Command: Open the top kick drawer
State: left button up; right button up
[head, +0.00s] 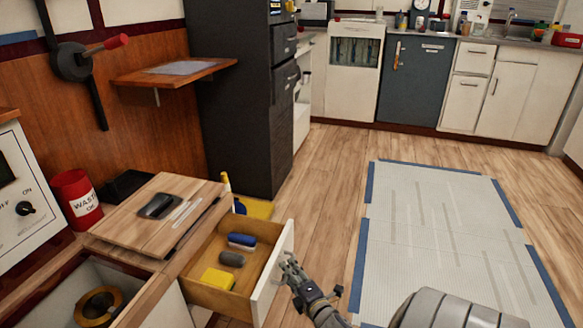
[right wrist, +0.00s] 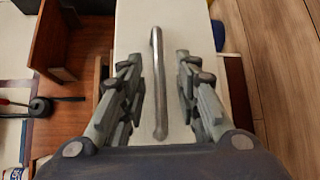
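A wooden drawer (head: 262,232) with a white front panel (head: 272,277) stands pulled out in the head view, showing a blue brush-like item (head: 242,240), a grey item (head: 231,258) and a yellow block (head: 218,279) inside. My right gripper (head: 290,266) is just outside this front. In the right wrist view, my right gripper (right wrist: 158,62) is open, with one finger on each side of a metal bar handle (right wrist: 157,90) on a white front (right wrist: 135,25). Gaps show between handle and fingers. My left gripper is not in view. I cannot tell which drawer is named the top kick drawer.
An open compartment (head: 62,285) with a yellow ring-shaped item lies at lower left. A dark tall cabinet (head: 235,100) stands behind.

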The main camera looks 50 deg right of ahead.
jog(key=v, duration=1.2)
dwell(0.3)
